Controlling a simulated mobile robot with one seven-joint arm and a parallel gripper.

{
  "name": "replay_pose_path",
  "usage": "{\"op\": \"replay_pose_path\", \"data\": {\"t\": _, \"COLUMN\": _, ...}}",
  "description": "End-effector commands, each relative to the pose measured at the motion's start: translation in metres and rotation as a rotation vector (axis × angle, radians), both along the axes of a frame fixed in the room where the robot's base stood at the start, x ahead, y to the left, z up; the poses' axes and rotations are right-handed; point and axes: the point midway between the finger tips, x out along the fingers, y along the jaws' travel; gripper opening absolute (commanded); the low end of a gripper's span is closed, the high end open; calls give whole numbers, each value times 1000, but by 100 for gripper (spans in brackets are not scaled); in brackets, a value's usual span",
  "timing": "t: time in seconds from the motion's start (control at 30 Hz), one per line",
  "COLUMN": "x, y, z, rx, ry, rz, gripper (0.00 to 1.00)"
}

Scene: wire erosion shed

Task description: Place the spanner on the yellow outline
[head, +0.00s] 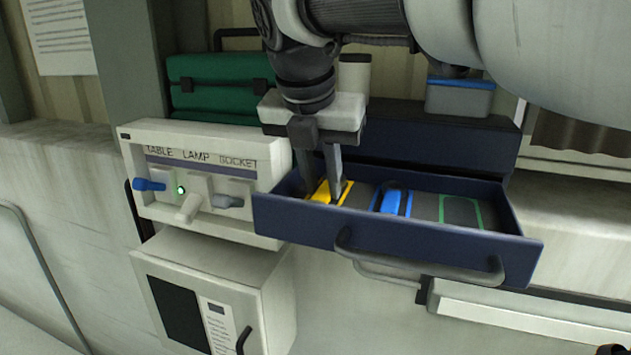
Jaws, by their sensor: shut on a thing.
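My gripper (333,197) points down into the left end of an open dark blue drawer (400,240). Its fingers are shut on a yellow-handled thing, which I take to be the spanner (321,192). The fingers hide part of it. The yellow outline (347,192) shows around and behind the fingertips on the drawer floor. The spanner is low over or on this outline; I cannot tell whether it touches the floor.
A blue tool (392,202) lies in the blue outline in the drawer's middle. The green outline (461,210) to the right looks empty. A white panel with levers (205,185) stands left of the drawer. A green case (215,85) stands behind.

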Motion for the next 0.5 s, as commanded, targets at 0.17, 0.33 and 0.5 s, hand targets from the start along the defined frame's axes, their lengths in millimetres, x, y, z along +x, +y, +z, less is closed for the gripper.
{"op": "replay_pose_path", "data": {"t": 0.17, "x": 0, "y": 0, "z": 1, "rx": 1, "ry": -2, "rz": -1, "gripper": 0}}
{"op": "replay_pose_path", "data": {"t": 0.33, "x": 0, "y": 0, "z": -1, "rx": 0, "ry": 0, "rz": 0, "gripper": 30}}
{"op": "replay_pose_path", "data": {"t": 0.5, "x": 0, "y": 0, "z": -1, "rx": 0, "ry": 0, "rz": 0, "gripper": 39}}
